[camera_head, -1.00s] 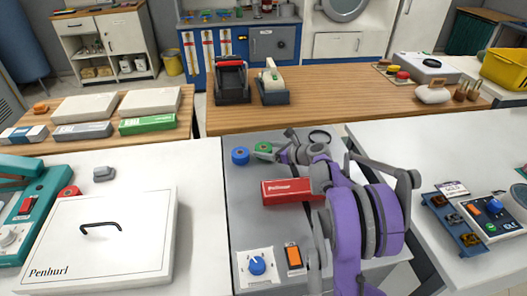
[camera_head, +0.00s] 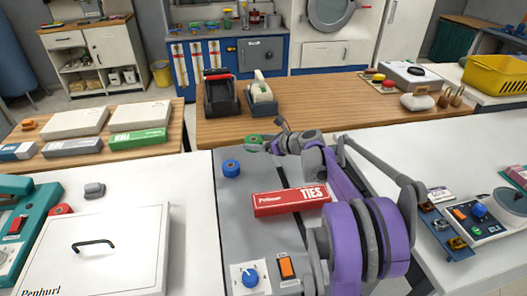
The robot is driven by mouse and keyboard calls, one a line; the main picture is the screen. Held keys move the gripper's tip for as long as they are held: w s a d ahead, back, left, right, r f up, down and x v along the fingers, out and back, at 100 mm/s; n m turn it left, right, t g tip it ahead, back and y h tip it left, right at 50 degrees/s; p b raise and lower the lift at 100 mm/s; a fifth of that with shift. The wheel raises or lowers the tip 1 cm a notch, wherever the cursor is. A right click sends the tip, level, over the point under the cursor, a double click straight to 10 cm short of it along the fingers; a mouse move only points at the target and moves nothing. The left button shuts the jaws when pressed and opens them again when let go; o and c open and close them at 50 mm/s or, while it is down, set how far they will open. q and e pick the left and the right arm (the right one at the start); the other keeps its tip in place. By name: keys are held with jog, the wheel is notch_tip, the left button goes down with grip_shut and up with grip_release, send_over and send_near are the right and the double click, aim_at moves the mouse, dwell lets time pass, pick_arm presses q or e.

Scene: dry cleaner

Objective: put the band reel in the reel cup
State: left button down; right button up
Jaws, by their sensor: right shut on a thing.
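A small green reel (camera_head: 253,140), which I take as the band reel, is at the tip of my right gripper (camera_head: 264,143). The gripper is shut on it, and my wrist hides part of the fingers. The reel appears raised above the far edge of the grey counter (camera_head: 225,215). A blue reel (camera_head: 231,168) stands on that counter, nearer and to the left, apart from the gripper. I cannot make out the reel cup; my right arm covers the counter's far right part. My left gripper is out of view.
A red TIES box (camera_head: 291,200) lies on the grey counter beside my arm. A control panel with a blue knob (camera_head: 249,279) and an orange switch (camera_head: 287,268) are in front. A wooden table (camera_head: 320,100) stands behind, holding a black dispenser (camera_head: 221,95) and a tape dispenser (camera_head: 262,98).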

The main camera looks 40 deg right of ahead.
jog(key=s+d+r+m+g+h+b, duration=0.1)
jog(key=s+d+m+h, duration=0.25)
jog(key=d, duration=0.75)
jog(key=s+d+m+h+b, duration=0.1)
jog(key=s+d+m+h, duration=0.3)
jog(key=d, duration=0.6)
jog(key=shift+m+h, duration=0.25)
jog(key=shift+h, duration=0.5)
jog(key=f, duration=0.3)
jog(key=w+d+f+b, duration=0.1)
jog(key=f, duration=0.1)
jog(key=shift+f+b, duration=0.35)
jog(key=shift+f, duration=2.05)
jog(key=shift+a, duration=0.1)
jog(key=o, duration=1.3)
jog(key=shift+f, duration=0.1)
jog(key=shift+c, duration=0.2)
jog(key=shift+s+r, duration=0.25)
jog(key=shift+r, duration=0.1)
jog(key=p+v, duration=0.1)
jog(key=v, duration=1)
jog(key=shift+s+a+r+p, duration=0.1)
jog(key=shift+a+r+p, duration=0.05)
jog(key=shift+a+p, duration=0.15)
